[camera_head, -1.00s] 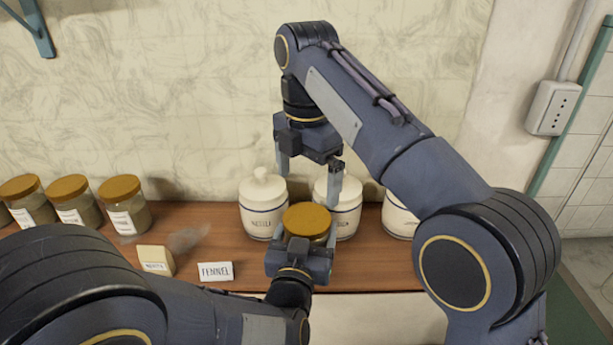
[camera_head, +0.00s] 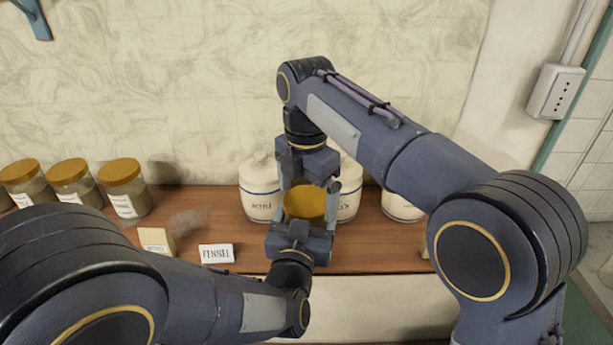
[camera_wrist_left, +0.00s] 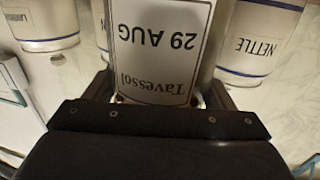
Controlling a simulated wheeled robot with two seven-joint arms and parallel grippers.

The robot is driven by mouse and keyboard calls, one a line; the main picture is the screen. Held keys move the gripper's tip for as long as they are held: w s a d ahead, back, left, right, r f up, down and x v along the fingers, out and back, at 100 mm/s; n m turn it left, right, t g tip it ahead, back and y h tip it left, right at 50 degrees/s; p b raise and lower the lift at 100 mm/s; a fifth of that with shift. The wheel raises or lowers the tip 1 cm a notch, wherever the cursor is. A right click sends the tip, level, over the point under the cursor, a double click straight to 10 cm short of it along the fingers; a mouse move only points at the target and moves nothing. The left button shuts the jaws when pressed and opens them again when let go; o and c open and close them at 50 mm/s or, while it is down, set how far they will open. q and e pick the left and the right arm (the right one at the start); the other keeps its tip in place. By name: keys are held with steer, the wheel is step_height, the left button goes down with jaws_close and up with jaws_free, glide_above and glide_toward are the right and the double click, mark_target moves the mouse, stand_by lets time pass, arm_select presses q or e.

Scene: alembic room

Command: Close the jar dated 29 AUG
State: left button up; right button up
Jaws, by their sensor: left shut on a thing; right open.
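The jar dated 29 AUG (camera_wrist_left: 158,40) shows upside down in the left wrist view, its label reading "Tavessol 29 AUG". My left gripper (camera_wrist_left: 160,90) is shut on the jar, with a finger at each side; the head view shows this gripper (camera_head: 303,230) from above. An amber-brown lid (camera_head: 305,203) is at the jar's top in the head view. My right gripper (camera_head: 309,188) points down from above, open, with its fingers on either side of the lid. Whether the fingers touch the lid, and whether the lid is seated, I cannot tell.
White jars stand behind, one marked NETTLE (camera_head: 259,200). Several brown-lidded jars (camera_head: 122,190) stand at the left of the wooden shelf (camera_head: 370,255). A FENNEL card (camera_head: 216,253) and a cream block (camera_head: 157,240) lie nearer the front edge. A wall socket (camera_head: 553,91) is at the right.

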steer(key=shift+f, duration=0.2)
steer(key=c, duration=1)
steer(key=m, duration=0.3)
steer(key=o, duration=1)
